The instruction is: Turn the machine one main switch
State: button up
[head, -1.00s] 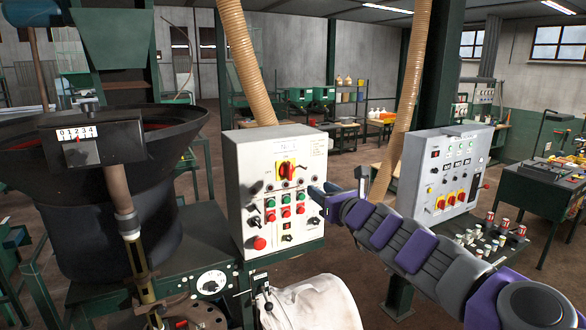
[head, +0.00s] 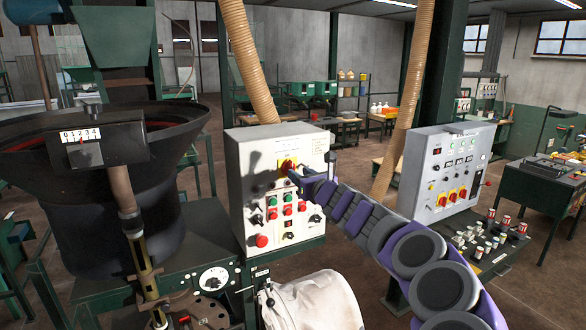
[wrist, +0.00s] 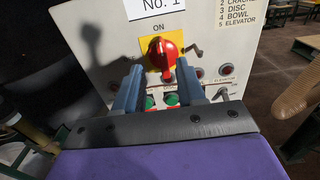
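The machine one main switch is a red rotary knob on a yellow plate, on the white control box (head: 243,215). In the wrist view the knob (wrist: 165,50) sits under the word ON and a "No. 1" label (wrist: 155,6). In the head view the knob (head: 286,166) is partly hidden by my gripper (head: 299,174). In the wrist view my gripper (wrist: 158,70) is open, its two blue-grey fingers apart, with the tips at either side of the knob's lower part. I cannot tell whether they touch it. Nothing is held.
Red and green buttons (head: 288,208) and small black selectors sit below the switch. A grey panel (head: 415,165) with several red-yellow switches stands at the right.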

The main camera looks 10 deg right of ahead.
aim_at(293, 167)
jog(key=shift+p+x, duration=0.55)
jog(key=shift+x, duration=1.95)
jog(key=shift+d, duration=0.1)
jog(key=shift+c, duration=0.2)
jog(key=shift+d, duration=0.1)
grip_shut()
